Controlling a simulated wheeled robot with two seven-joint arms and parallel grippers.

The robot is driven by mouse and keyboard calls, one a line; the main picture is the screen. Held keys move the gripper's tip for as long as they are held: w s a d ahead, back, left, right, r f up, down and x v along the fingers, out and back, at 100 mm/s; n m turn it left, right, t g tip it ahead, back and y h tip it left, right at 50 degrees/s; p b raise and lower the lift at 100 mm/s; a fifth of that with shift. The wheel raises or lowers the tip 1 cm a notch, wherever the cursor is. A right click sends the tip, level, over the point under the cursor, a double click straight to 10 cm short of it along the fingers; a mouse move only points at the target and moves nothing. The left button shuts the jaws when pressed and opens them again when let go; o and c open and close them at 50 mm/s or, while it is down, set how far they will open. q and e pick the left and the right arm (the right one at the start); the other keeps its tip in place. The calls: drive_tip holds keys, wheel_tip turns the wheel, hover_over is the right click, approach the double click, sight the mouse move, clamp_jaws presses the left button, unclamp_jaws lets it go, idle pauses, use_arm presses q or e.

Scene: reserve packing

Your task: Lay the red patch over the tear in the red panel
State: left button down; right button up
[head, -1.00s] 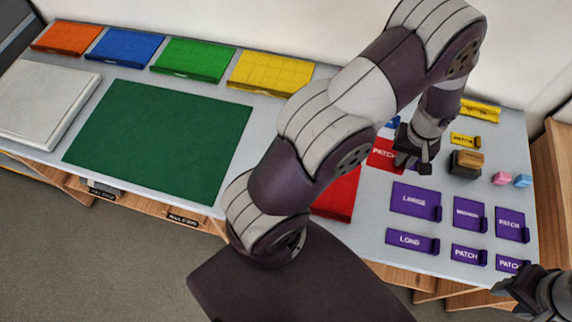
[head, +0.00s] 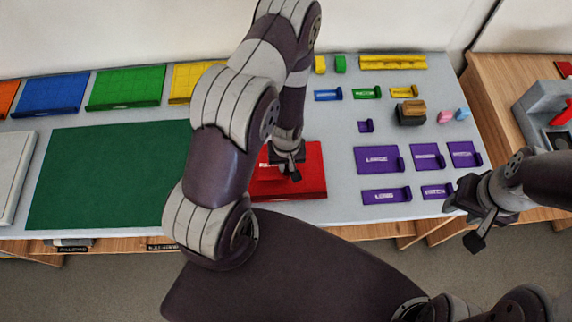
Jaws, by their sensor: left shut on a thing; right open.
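The red panel (head: 311,184) lies near the front edge of the table, partly hidden by my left arm. My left gripper (head: 289,170) is over the panel, shut on the red patch (head: 264,162). Only a small piece of the patch, with part of a pale label, shows beside the gripper. I cannot tell whether the patch touches the panel. The tear is not visible. My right gripper (head: 466,224) is open and empty at the table's front right edge.
Several purple pieces (head: 376,159) lie right of the panel. Behind them are a stamp-like block (head: 410,112), pink and blue erasers (head: 445,117) and small coloured pieces. A green mat (head: 105,175) fills the left. A wooden side table (head: 505,90) stands at right.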

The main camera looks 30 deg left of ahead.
use_arm(q)
drive_tip(key=shift+w+d+f, duration=0.15)
drive_tip(key=shift+d+f, duration=0.05)
drive_tip(key=shift+f, duration=0.9)
drive_tip(key=shift+w+f, duration=0.1)
drive_tip(key=shift+a, duration=0.1)
use_arm(e)
drive_tip(key=shift+w+r, duration=0.15)
drive_tip(key=shift+r, duration=0.25)
use_arm(q)
drive_tip(key=shift+s+f, duration=0.2)
drive_tip(key=c, duration=1.1)
unclamp_jaws()
drive_tip(key=shift+r, duration=0.1)
drive_tip(key=shift+c, duration=0.2)
drive_tip(key=shift+w, duration=0.1)
use_arm(e)
drive_tip(key=shift+d+f, duration=0.1)
drive_tip(key=shift+d, duration=0.05)
